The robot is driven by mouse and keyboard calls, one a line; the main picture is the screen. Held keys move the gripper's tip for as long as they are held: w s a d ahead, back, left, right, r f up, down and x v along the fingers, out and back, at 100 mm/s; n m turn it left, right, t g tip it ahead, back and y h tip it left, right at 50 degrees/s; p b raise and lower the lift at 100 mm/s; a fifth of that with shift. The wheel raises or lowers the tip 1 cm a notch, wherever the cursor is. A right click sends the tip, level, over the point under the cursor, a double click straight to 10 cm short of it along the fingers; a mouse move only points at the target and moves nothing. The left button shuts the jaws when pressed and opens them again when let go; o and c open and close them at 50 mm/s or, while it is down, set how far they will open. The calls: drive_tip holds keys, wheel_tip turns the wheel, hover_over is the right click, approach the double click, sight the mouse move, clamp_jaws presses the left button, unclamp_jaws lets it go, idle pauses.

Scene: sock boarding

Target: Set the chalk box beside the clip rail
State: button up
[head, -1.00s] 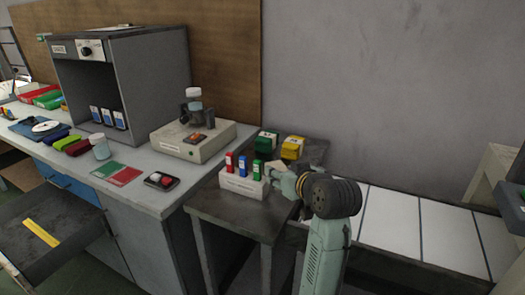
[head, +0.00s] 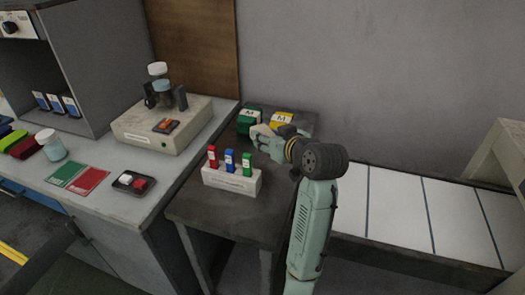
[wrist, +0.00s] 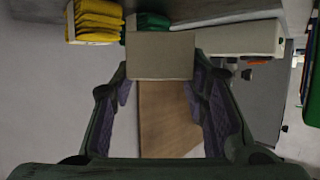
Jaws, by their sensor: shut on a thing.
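The clip rail (head: 232,180) is a white block with upright red, blue and green clips, on the dark side table in the head view. My gripper (head: 263,136) is shut on a pale beige box, the chalk box (wrist: 160,55), which shows between the fingers in the wrist view. In the head view the held box (head: 257,130) appears beyond the rail's right end, apart from it and in front of the green and yellow boxes. Its underside is hidden, so I cannot tell whether it touches the table. The rail is not evident in the wrist view.
A beige device (head: 140,128) stands on the counter to the left. Bare tabletop shows around the rail. A white-panelled bench (head: 398,212) lies to the right.

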sight(268, 167)
wheel_tip(268, 167, down, 7)
drive_tip(key=shift+r+p, duration=0.15)
drive_tip(key=shift+p, duration=0.35)
drive_tip(key=o, duration=0.9)
